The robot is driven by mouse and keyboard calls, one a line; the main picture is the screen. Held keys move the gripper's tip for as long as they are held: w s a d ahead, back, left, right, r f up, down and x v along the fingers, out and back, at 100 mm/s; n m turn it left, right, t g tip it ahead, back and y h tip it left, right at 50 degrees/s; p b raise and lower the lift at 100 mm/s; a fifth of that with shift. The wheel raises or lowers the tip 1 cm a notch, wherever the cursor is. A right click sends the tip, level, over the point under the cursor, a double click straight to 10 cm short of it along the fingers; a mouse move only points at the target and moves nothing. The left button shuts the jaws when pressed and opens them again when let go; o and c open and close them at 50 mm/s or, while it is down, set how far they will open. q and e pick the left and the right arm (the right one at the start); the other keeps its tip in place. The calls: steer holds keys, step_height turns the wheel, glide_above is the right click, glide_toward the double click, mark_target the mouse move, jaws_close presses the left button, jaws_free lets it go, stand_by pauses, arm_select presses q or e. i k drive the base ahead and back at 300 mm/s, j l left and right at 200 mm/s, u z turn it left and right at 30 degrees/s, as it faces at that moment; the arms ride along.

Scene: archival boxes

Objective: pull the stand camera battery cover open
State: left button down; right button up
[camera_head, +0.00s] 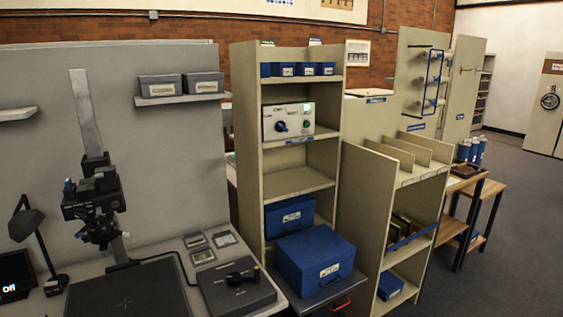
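The stand camera (93,200) is a black body with several knobs, mounted on an upright grey column (86,115) at the left. Its lens end points down over a dark flat baseboard (130,292) on the bench. The camera's battery cover is too small and dark to make out, so I cannot tell whether it is open or shut. Neither of my grippers is in view.
A desk lamp (27,228) stands left of the camera. A grey box with a black knob (238,286) and small cards (203,256) lie to its right. Shelves (245,140) with blue boxes (315,258) stand right of the bench. Floor (500,250) is open at far right.

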mark_target(109, 172)
steer(key=u, duration=0.8)
